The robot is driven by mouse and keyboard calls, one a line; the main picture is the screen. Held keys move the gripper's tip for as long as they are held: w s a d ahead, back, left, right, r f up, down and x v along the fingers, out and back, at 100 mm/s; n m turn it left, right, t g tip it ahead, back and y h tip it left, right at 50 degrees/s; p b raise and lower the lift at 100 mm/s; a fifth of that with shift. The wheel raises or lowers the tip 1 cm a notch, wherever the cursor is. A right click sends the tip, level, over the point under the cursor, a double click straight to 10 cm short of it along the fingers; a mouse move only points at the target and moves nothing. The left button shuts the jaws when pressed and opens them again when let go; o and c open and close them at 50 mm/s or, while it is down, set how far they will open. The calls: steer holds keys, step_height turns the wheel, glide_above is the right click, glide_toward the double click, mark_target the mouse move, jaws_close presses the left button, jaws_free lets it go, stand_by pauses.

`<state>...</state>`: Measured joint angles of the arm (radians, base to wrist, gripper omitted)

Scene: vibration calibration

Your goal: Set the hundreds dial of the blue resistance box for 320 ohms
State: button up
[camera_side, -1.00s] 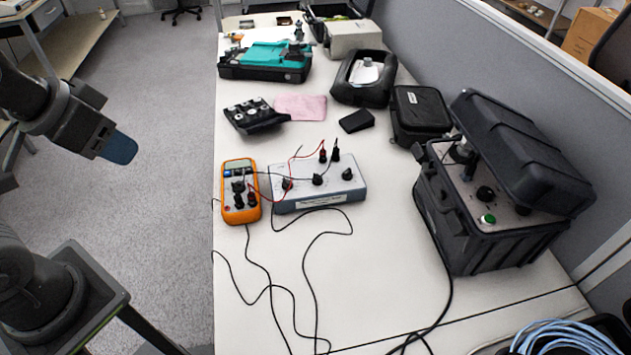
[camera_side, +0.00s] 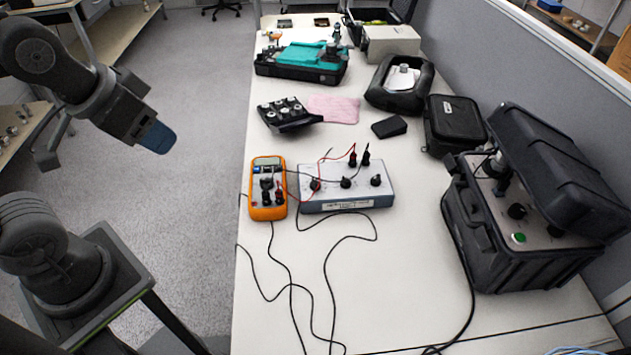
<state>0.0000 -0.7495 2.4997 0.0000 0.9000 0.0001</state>
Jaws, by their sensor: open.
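The blue-grey resistance box (camera_side: 347,201) lies on the white table, right of the orange multimeter (camera_side: 267,212). Its pale top has three black dials in a row: left (camera_side: 315,184), middle (camera_side: 346,182) and right (camera_side: 376,180). Their markings are too small to read, so I cannot tell which is the hundreds dial or its setting. Red and black plugs (camera_side: 358,157) stand at the box's back edge with leads running to the multimeter. My gripper (camera_side: 158,137), with blue fingertips, is open and empty over the floor, left of the table and well away from the box.
A black case (camera_side: 520,255) with a raised lid stands at the right. Black cables (camera_side: 330,275) trail over the front of the table. A weight tray (camera_side: 290,118), pink cloth (camera_side: 333,108) and black block (camera_side: 389,127) lie behind the box. The front table surface is mostly clear.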

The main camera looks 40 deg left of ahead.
steer(key=shift+o, duration=0.5)
steer(key=shift+w+r, duration=0.1)
steer(key=shift+w, duration=0.15)
steer(key=m+g, duration=0.6)
glide_above(315, 184)
steer(key=w, duration=0.1)
step_height(315, 184, down, 18)
steer(key=f, duration=1.3)
steer(key=shift+w+a+f, duration=0.15)
steer(key=shift+a+f, duration=0.1)
steer(key=c, duration=0.9)
